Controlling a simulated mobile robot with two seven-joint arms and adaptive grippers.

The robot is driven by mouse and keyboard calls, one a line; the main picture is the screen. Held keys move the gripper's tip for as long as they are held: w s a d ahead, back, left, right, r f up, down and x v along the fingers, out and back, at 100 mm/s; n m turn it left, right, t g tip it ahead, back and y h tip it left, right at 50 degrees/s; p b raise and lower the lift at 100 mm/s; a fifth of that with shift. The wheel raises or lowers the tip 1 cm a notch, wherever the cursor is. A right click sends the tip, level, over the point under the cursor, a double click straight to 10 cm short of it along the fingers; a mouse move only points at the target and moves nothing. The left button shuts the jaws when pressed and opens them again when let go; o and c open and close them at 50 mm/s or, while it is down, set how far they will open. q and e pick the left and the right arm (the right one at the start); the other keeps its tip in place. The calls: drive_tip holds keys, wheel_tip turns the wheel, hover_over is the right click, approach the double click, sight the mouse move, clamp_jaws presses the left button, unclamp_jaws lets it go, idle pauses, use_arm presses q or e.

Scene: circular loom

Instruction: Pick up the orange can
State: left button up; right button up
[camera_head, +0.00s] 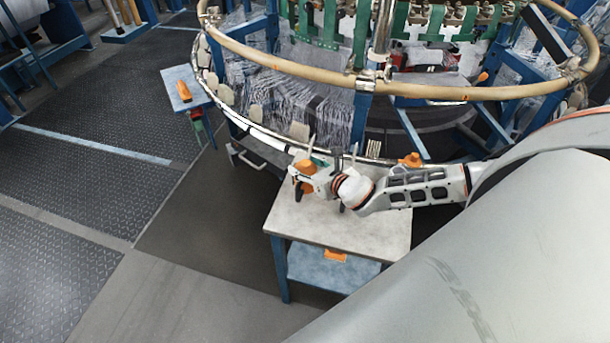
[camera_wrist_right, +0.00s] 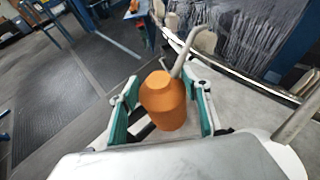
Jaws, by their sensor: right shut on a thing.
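The orange can (camera_wrist_right: 164,102) has a rounded body and a long thin grey spout. In the right wrist view it sits between the two green-lined fingers of my right gripper (camera_wrist_right: 162,112), which is shut on it. In the head view the can (camera_head: 305,168) shows as an orange patch at my right gripper (camera_head: 301,180), over the far left part of the small table (camera_head: 340,236). I cannot tell whether the can's base touches the tabletop. My left gripper is not in view.
A large circular loom with a tan ring rail (camera_head: 290,67) stands right behind the table. Another orange object (camera_head: 410,160) is at the table's far right edge. A small blue stand (camera_head: 187,88) with an orange item is at the left. The table's front is clear.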

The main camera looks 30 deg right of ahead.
sight(306, 165)
drive_tip(key=shift+r, duration=0.15)
